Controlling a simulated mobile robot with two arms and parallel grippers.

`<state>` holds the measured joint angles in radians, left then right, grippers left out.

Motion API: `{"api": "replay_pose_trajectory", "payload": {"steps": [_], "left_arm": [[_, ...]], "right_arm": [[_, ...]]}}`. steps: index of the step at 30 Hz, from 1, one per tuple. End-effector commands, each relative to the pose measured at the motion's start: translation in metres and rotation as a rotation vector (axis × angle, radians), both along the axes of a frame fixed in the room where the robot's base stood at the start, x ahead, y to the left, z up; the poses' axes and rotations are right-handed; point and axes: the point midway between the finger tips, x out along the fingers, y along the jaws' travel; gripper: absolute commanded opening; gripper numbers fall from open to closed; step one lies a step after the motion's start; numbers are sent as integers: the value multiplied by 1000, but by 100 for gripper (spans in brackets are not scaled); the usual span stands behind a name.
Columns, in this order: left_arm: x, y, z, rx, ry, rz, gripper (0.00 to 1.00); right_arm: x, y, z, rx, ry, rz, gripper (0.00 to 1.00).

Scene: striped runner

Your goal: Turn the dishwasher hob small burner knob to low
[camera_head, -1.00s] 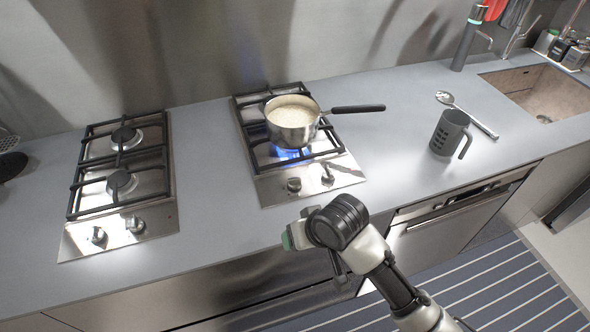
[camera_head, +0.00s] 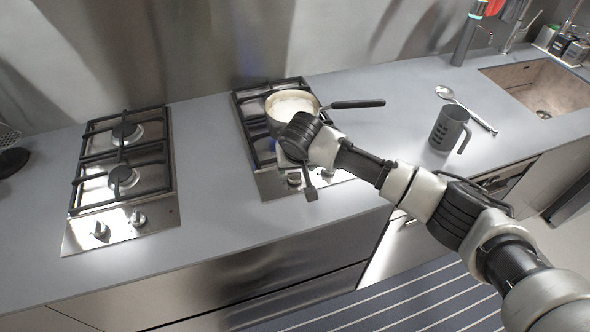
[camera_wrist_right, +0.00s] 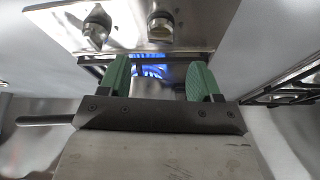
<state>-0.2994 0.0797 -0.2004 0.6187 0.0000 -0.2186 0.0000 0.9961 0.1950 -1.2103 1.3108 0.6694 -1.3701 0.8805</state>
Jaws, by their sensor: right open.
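The right hob (camera_head: 272,186) has a metal pot (camera_head: 291,103) of pale contents at its back. In the right wrist view, turned around, both show: the left knob (camera_wrist_right: 160,25) and the right knob (camera_wrist_right: 97,29). A blue flame (camera_wrist_right: 150,71) shows between my fingers. My right gripper (camera_wrist_right: 158,79) is open and empty, over the hob and apart from the knobs. The small burner is hidden. My left gripper is not in view.
A second hob (camera_head: 122,180) with two knobs is at the left. The pot handle (camera_head: 357,104) points right. A grey mug (camera_head: 449,130), a spoon (camera_head: 466,110) and a sink (camera_head: 540,90) are further right. The counter between the hobs is clear.

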Motion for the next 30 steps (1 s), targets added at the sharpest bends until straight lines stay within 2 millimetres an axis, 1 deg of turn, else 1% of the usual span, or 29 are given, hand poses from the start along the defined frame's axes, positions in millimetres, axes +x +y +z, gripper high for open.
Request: {"api": "replay_pose_trajectory", "payload": {"steps": [1, 3, 9, 15, 23, 24, 26, 30], "left_arm": [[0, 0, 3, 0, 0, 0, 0], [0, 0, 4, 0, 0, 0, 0], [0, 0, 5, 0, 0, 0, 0], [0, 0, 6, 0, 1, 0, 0], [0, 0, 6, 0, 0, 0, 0], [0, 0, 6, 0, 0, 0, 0], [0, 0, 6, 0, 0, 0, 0], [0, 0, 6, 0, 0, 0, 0]], "right_arm": [[4, 0, -9, -4, 2, -2, 64], [8, 1, -21, -2, 2, 0, 64], [19, 3, -46, -2, 1, 1, 64], [23, 3, -56, -1, -1, 2, 64], [23, 3, -58, 0, -2, 2, 64], [23, 3, -58, 0, -2, 2, 62], [23, 3, -58, 0, -1, 2, 53], [23, 3, -58, -1, -1, 2, 32]]}}
